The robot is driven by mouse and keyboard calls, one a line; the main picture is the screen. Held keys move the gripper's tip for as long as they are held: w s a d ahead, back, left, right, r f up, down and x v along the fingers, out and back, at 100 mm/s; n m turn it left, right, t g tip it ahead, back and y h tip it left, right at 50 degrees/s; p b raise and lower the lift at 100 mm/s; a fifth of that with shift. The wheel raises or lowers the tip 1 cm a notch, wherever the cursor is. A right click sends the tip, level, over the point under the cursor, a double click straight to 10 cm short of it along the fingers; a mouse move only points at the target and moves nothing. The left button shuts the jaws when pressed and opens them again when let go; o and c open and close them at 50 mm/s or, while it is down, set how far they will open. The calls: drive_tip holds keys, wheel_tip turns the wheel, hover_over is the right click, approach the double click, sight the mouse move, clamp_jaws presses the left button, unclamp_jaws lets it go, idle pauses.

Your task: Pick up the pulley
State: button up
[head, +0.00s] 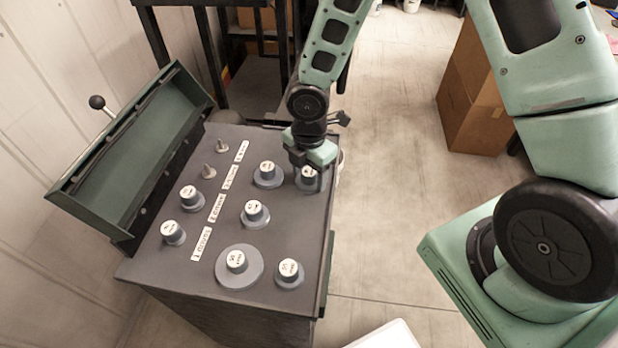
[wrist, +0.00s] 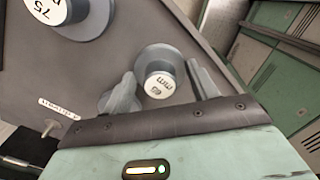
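Several grey pulleys with white-labelled hubs sit on the dark top of the machine. One pulley (head: 308,180) at the far right of that top is directly below my gripper (head: 306,163), which partly hides it. The same pulley (wrist: 158,62) shows in the wrist view, its white numbered label facing the camera. My gripper (wrist: 162,80) is open, with one finger on each side of this pulley's hub. A gap shows between the hub and each finger. I cannot tell how far down the fingers reach.
Other pulleys stand close by, such as one at the left (head: 268,175) and a wide one (head: 238,266) near the front. Two bare pegs (head: 209,171) and white label strips lie among them. A raised green lid (head: 130,160) borders the left. Cardboard boxes (head: 476,95) stand right.

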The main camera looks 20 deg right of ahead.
drive_tip(key=shift+c, duration=0.8)
drive_tip(key=shift+r, duration=0.1)
wheel_tip(320, 180, up, 10)
drive_tip(key=shift+p, duration=0.8)
wheel_tip(320, 180, up, 4)
drive_tip(key=p, duration=0.4)
hover_over(309, 171)
drive_tip(key=shift+r, duration=0.1)
